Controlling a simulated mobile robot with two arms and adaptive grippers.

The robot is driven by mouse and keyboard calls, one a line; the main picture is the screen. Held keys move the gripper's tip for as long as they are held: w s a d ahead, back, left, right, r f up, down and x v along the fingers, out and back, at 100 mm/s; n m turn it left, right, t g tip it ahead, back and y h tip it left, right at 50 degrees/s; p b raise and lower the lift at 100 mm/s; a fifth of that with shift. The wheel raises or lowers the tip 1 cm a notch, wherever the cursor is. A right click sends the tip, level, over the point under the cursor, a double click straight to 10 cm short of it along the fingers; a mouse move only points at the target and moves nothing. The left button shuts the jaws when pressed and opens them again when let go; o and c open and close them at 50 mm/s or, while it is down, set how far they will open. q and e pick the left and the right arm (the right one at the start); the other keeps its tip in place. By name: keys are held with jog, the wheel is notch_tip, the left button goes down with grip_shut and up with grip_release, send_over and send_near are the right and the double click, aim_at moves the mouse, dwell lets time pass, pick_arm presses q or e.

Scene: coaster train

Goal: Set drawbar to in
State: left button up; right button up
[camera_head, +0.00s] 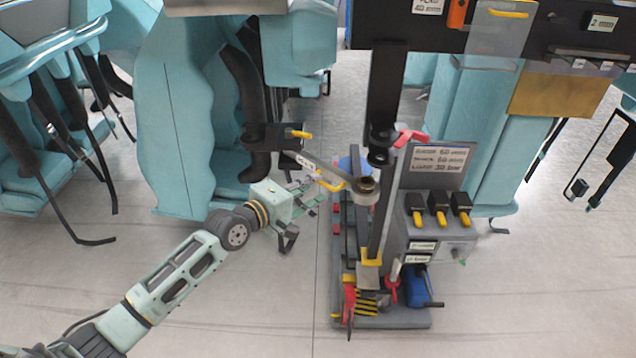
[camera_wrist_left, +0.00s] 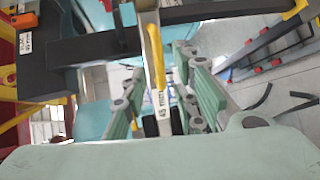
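A grey bar with a white label (camera_head: 307,164), which seems to be the drawbar, runs from the dark coach end to a round pivot (camera_head: 364,190) on the grey stand. A yellow handle (camera_head: 331,184) shows along it. My left gripper (camera_head: 310,203) is just below and left of that handle. In the left wrist view the labelled bar (camera_wrist_left: 161,100) with its yellow handle (camera_wrist_left: 155,50) appears between the two green fingers of my left gripper (camera_wrist_left: 168,85). The fingers are apart, and I see no contact with the bar. The label is too small to read. My right gripper is not in view.
The grey stand (camera_head: 400,318) holds a panel with several yellow-tipped black levers (camera_head: 438,208), a red lever (camera_head: 349,305) and a blue cylinder (camera_head: 415,287). Teal coaster seats (camera_head: 185,110) stand behind and left. The floor at front left is clear apart from my arm.

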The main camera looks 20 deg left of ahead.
aim_at(324, 172)
pick_arm(q)
jog(key=shift+x, duration=1.4)
jog(key=shift+d, duration=0.1)
jog(key=shift+c, duration=0.6)
grip_shut()
